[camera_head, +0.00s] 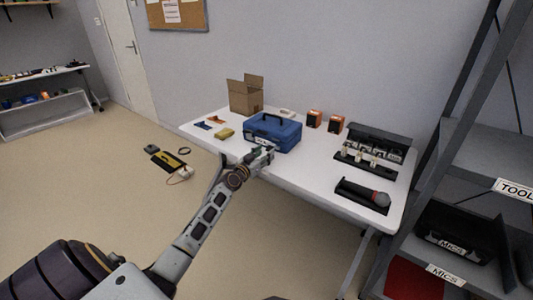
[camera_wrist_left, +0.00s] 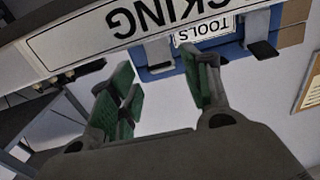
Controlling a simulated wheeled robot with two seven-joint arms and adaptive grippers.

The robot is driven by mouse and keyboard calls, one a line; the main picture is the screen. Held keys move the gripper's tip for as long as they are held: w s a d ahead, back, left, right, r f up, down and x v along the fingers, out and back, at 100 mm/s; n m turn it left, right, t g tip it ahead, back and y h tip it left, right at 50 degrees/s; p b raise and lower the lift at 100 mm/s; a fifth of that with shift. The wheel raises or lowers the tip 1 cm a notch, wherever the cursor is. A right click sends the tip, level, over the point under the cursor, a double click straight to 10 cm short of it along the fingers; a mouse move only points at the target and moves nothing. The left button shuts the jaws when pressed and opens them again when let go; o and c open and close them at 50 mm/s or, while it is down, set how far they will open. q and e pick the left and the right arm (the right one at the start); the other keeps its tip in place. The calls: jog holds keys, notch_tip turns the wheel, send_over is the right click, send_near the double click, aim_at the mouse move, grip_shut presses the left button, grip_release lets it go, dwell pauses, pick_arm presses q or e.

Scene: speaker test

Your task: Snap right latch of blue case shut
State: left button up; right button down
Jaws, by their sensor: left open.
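The blue case (camera_head: 285,138) stands on the white table with its lid down and a dark handle on top. In the left wrist view, which is upside down, the case (camera_wrist_left: 225,52) shows its front with a TOOLS label and two pale latches with dark tabs. The case's right latch (camera_wrist_left: 158,52) is on the left there, partly shadowed; I cannot tell whether it is shut. My left gripper (camera_head: 262,157) is at the table's front edge, close before the case. In the wrist view its green-padded fingers (camera_wrist_left: 165,78) are apart and nothing is between them. My right gripper is not in view.
A metal shelf (camera_head: 485,145) stands at the right.

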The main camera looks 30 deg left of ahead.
pick_arm(q)
jog(key=shift+w, duration=1.05)
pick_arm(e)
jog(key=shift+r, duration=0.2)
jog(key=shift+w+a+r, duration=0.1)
pick_arm(q)
jog(key=c, duration=1)
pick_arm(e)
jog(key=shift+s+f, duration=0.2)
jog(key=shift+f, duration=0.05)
pick_arm(q)
jog(key=shift+c, duration=0.2)
